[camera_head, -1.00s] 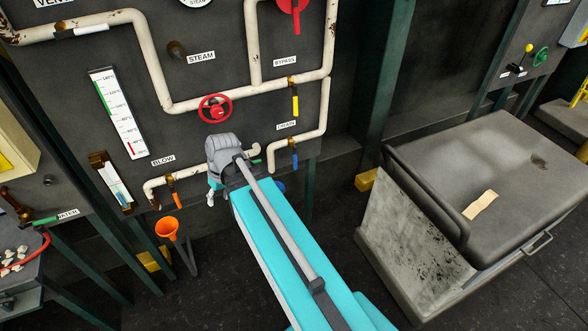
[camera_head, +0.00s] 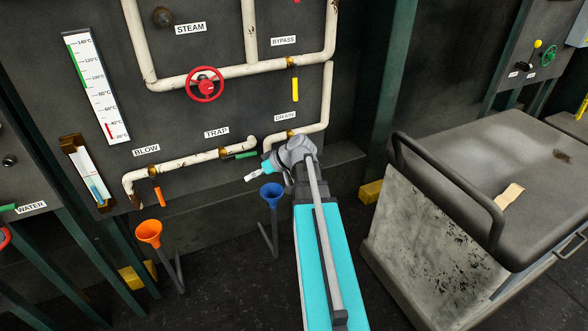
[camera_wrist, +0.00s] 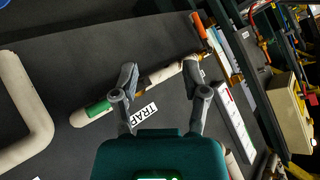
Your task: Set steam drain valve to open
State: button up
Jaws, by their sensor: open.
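The DRAIN label (camera_head: 285,116) is on the dark panel in the head view. A white pipe with a brass fitting (camera_head: 290,134) runs just below it. My wrist covers the place below this fitting, so the drain valve's blue handle is hidden. My gripper (camera_head: 258,173) points left, below the green trap handle (camera_head: 246,155) and above the blue funnel. In the wrist view my gripper (camera_wrist: 160,76) is open with nothing between its fingers. Behind them are the TRAP label (camera_wrist: 144,113), the green handle (camera_wrist: 97,108) and the orange blow handle (camera_wrist: 201,32).
A yellow handle (camera_head: 295,90) hangs below the BYPASS label. A red wheel (camera_head: 205,84) sits on the pipe to the left. The blue funnel (camera_head: 272,194) and orange funnel (camera_head: 149,233) stand below the pipes. A grey cart (camera_head: 430,215) stands at right.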

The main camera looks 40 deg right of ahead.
jog(key=s+d+f+t+b, duration=0.2)
jog(key=d+b, duration=0.3)
jog(key=d, duration=0.4)
jog(key=s+d+f+t+h+b, duration=0.1)
jog(key=d+t+b, duration=0.3)
jog(key=d, duration=0.5)
jog(key=s+d+f+t+b, duration=0.3)
jog(key=d+f+b, duration=0.1)
jog(key=d+b, duration=0.4)
jog(key=shift+d+n+t+h, duration=0.3)
jog(key=shift+d+t, duration=0.1)
jog(key=shift+d, duration=0.1)
jog(key=shift+w+f, duration=0.1)
jog(key=shift+f, duration=0.05)
jog(key=shift+x, duration=6.8)
jog(key=shift+c, duration=0.2)
grip_shut()
jog(key=shift+a, duration=0.15)
